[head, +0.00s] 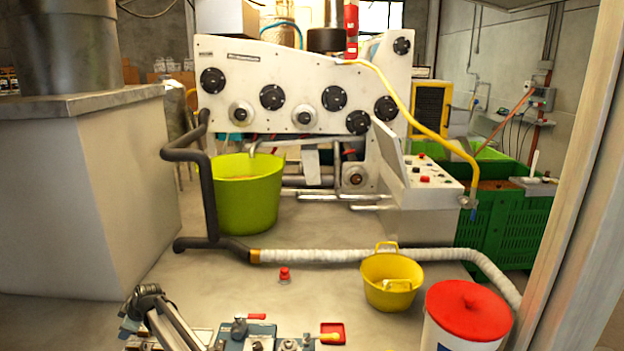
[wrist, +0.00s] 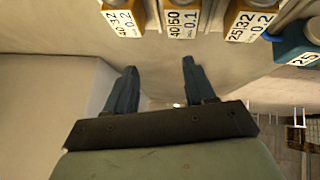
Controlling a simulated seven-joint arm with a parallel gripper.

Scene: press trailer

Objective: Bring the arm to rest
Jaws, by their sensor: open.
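My gripper (wrist: 158,64) shows in the wrist view with its two dark blue fingers spread apart. The gap between the fingers is empty, with only a plain grey-beige surface behind it. The fingers touch nothing that I can see. In the head view, a grey and black jointed piece (head: 150,300) stands at the bottom left; I cannot tell whether it is part of my arm.
Labelled yellow blocks (wrist: 182,22) line the wrist view's top, beyond the fingertips. In the head view, a yellow bucket (head: 375,292), a red-lidded white tub (head: 465,305), a red-topped button (head: 284,274) and a green tub (head: 247,205) stand around bare floor. A white machine (head: 300,75) stands behind.

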